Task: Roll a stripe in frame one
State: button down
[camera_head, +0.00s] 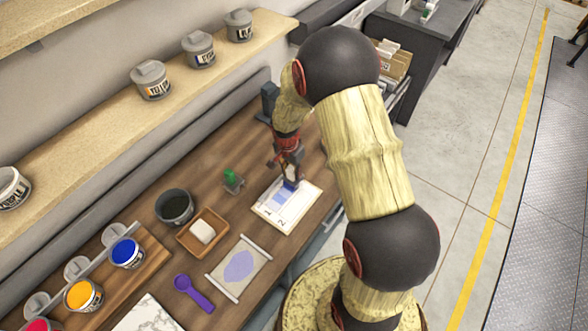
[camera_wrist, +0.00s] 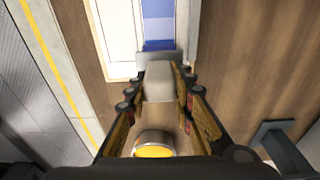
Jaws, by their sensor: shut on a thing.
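My gripper (camera_head: 289,163) is over the far end of a white card (camera_head: 262,211) marked 1 and 2. It is shut on a roller, whose pale grey block (camera_wrist: 158,80) shows between the fingers in the wrist view. The roller's dark blue edge (camera_wrist: 158,45) is at the card, though exact contact cannot be told. A blue stripe (camera_wrist: 157,25) with lighter and darker bands runs from the roller along one frame; it also shows in the head view (camera_head: 279,197), apparently in frame one. The other frame (camera_wrist: 117,30) looks white. My fingers partly hide the roller in the head view.
A purple-smeared sheet (camera_head: 240,268), a wooden tray (camera_head: 203,234) with a white block, a dark pot (camera_head: 174,206) and a green-topped item (camera_head: 231,178) stand nearby. A purple scoop (camera_head: 193,292) and ink tubs (camera_head: 127,252) are at lower left. A shelf (camera_head: 110,120) runs behind.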

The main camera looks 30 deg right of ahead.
jog(key=shift+s+a+r, duration=0.1)
jog(key=shift+s+a, duration=0.15)
jog(key=shift+a, duration=0.45)
jog(key=shift+s+a+b, duration=0.3)
jog(key=shift+a, duration=0.4)
jog(key=shift+s+a+b, duration=0.25)
jog(key=shift+a+b, duration=0.05)
jog(key=shift+a, duration=0.5)
jog(key=shift+s+a+f+b, duration=0.15)
jog(key=shift+s+a+b, duration=0.15)
jog(key=shift+a, duration=0.4)
jog(key=shift+s+a+f+b, duration=0.15)
jog(key=shift+s+a, duration=0.2)
jog(key=shift+a, duration=0.3)
jog(key=shift+s+a+r+b, duration=0.15)
jog(key=shift+s+a, duration=0.1)
jog(key=shift+a, duration=0.35)
jog(key=shift+s+a+r+b, duration=0.15)
jog(key=shift+s+a, duration=0.1)
jog(key=shift+a, duration=0.3)
jog(key=shift+s+a+f+b, duration=0.1)
jog(key=shift+s+a+b, duration=0.15)
jog(key=shift+a, duration=0.4)
jog(key=shift+s+a+f+b, duration=0.1)
jog(key=shift+s+a+b, duration=0.15)
jog(key=shift+a, duration=0.4)
notch_tip(320, 180, up, 6)
jog(key=p, duration=0.3)
jog(key=shift+f, duration=0.1)
